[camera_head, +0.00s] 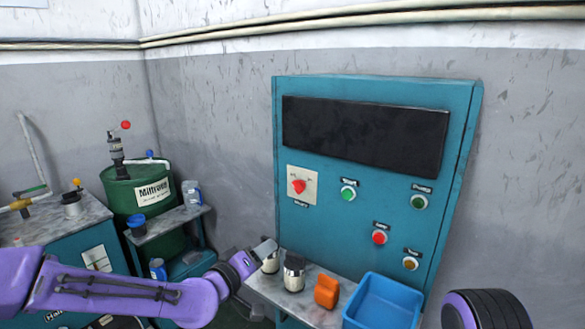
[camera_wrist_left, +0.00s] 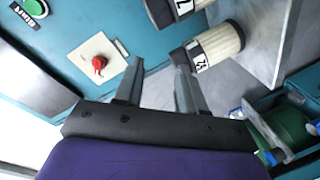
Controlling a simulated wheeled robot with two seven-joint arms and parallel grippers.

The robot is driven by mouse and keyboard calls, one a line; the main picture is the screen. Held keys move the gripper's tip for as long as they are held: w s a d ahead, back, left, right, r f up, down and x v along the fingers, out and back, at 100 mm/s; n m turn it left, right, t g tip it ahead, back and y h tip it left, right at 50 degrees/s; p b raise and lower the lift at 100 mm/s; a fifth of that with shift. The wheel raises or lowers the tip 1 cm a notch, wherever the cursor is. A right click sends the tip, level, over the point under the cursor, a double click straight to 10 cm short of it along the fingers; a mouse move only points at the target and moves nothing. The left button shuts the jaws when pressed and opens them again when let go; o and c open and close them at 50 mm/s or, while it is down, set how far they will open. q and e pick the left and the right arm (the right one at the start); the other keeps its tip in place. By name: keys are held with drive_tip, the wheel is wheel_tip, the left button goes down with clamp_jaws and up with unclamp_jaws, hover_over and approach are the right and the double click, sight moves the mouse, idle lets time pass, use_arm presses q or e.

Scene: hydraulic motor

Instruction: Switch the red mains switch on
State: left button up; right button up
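The red mains switch (camera_head: 298,186) is a rotary knob on a cream plate at the left of the teal control cabinet's front (camera_head: 330,215). In the left wrist view the red knob (camera_wrist_left: 99,63) shows left of the fingers, apart from them. My left gripper (camera_head: 263,248) is below and left of the switch, near the shelf under the cabinet. In the left wrist view its two fingers (camera_wrist_left: 158,72) stand apart with nothing between them. My right gripper is not in view; only a dark and purple part of my right arm shows at the lower right.
On the shelf stand two black-topped canisters (camera_head: 293,275), one partly behind my left gripper, an orange object (camera_head: 326,292) and a blue bin (camera_head: 383,302). Green (camera_head: 348,194) and red (camera_head: 379,237) buttons sit right of the switch. A green barrel (camera_head: 140,190) stands at left.

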sight(294, 187)
use_arm(q)
wheel_tip(294, 187, up, 12)
drive_tip(key=w+d+m+h, duration=0.1)
drive_tip(key=w+m+h, duration=0.1)
drive_tip(key=m+h, duration=0.1)
drive_tip(key=shift+t, duration=0.3)
drive_tip(key=p+x, duration=0.1)
drive_tip(key=x, duration=0.2)
drive_tip(key=p+x, duration=0.2)
drive_tip(key=x, duration=0.1)
drive_tip(key=p+x, duration=0.1)
drive_tip(key=x, duration=0.3)
drive_tip(key=shift+a+f+p, duration=0.1)
drive_tip(key=shift+f+p, duration=0.2)
drive_tip(key=shift+p, duration=0.05)
drive_tip(key=shift+w, duration=0.2)
drive_tip(key=shift+f, duration=0.1)
clamp_jaws()
